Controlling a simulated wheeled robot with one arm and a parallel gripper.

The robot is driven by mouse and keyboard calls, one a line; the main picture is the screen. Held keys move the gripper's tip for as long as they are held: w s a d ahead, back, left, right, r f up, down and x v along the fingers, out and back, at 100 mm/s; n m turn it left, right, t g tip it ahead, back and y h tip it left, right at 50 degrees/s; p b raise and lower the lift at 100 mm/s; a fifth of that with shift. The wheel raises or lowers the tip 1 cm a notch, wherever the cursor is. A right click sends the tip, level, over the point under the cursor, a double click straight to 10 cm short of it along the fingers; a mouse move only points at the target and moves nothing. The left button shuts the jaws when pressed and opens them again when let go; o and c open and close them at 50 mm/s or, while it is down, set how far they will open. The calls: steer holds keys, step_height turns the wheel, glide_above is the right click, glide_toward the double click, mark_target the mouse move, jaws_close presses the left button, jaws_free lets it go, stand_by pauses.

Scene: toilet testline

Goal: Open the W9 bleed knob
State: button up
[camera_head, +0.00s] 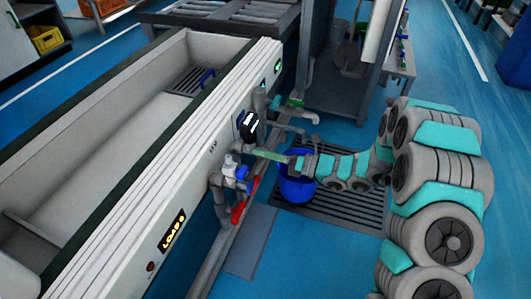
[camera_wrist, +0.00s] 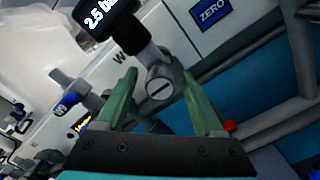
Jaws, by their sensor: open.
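A grey round fitting with a slotted face (camera_wrist: 160,88) sits under a black pressure gauge (camera_wrist: 103,14) reading 2.5 bar in the wrist view. I cannot tell for sure that it is the W9 bleed knob. In the head view, my gripper (camera_head: 256,153) reaches left toward the pipework below the gauge (camera_head: 248,126).
A white test trough (camera_head: 110,150) fills the left. A blue-and-white valve (camera_head: 236,172) and a red handle (camera_head: 244,200) sit below my gripper. A blue bucket (camera_head: 296,188) stands on a floor grate (camera_head: 340,215). A ZERO label (camera_wrist: 212,13) is at upper right.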

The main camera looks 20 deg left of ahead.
steer(key=shift+c, duration=0.2)
jaws_close()
